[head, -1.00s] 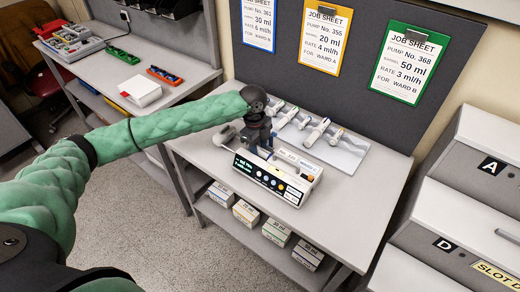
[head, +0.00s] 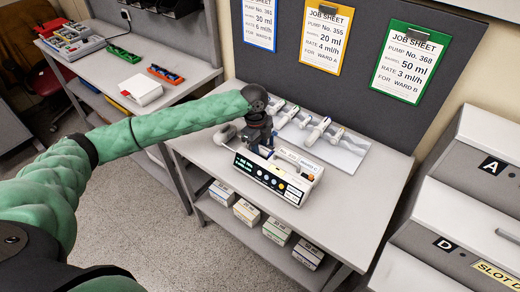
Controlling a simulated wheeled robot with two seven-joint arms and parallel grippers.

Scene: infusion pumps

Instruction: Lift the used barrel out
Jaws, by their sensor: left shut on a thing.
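The white infusion pump (head: 290,190) stands on the grey bench, its dark front panel with lit display and coloured buttons facing me. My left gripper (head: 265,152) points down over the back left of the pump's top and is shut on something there. The used barrel lies mostly hidden behind the gripper; only a small pale part shows by the fingers, so I cannot tell whether it is clear of the pump. My right gripper is out of view.
A pale tray (head: 347,157) with several syringes (head: 316,131) lies just behind the pump. Job sheets (head: 411,62) hang on the dark board. Small boxes (head: 246,212) sit on the shelf below. Grey slotted cabinets (head: 440,215) stand at right. The bench's right front is clear.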

